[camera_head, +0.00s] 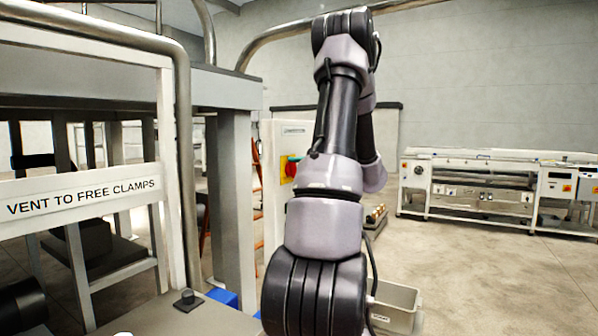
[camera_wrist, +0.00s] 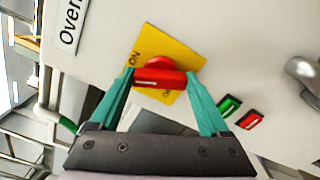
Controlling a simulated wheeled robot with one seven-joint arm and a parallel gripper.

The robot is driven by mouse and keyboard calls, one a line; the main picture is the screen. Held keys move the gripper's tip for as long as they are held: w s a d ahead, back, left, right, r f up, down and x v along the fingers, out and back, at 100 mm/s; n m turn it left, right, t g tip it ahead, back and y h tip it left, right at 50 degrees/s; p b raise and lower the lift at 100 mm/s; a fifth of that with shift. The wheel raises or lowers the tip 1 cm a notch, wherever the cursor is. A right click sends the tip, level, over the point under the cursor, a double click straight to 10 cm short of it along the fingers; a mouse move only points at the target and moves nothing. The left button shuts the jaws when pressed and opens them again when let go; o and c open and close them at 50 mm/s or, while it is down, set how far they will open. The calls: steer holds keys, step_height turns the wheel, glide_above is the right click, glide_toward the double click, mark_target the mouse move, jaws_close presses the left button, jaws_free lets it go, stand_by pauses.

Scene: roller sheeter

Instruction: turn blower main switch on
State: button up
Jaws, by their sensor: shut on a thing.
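A red rotary switch handle (camera_wrist: 152,81) sits on a yellow plate (camera_wrist: 181,58) on a pale panel in the wrist view. The plate reads "ON" towards its upper left; the lettering near its lower edge is partly covered. My gripper (camera_wrist: 160,77) has its teal fingers at either end of the red bar and is shut on it. The bar lies nearly level in this view. In the head view, a red knob (camera_head: 292,167) on a yellow plate shows on a pale cabinet, left of my arm.
A green button (camera_wrist: 229,106) and a red button (camera_wrist: 250,119) lie right of the switch. A metal handle (camera_wrist: 304,77) is at the panel's right. In the head view, a steel frame (camera_head: 188,170) stands left; a long machine (camera_head: 480,190) stands far right across open floor.

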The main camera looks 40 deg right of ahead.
steer(key=m, duration=0.4)
steer(key=shift+f+m, duration=0.1)
steer(key=shift+m, duration=0.3)
stand_by(0.4)
steer(key=o, duration=1.2)
steer(key=shift+s+d, duration=0.1)
steer(key=v, duration=1)
steer(key=shift+s+d, duration=0.1)
steer(key=shift+s, duration=0.25)
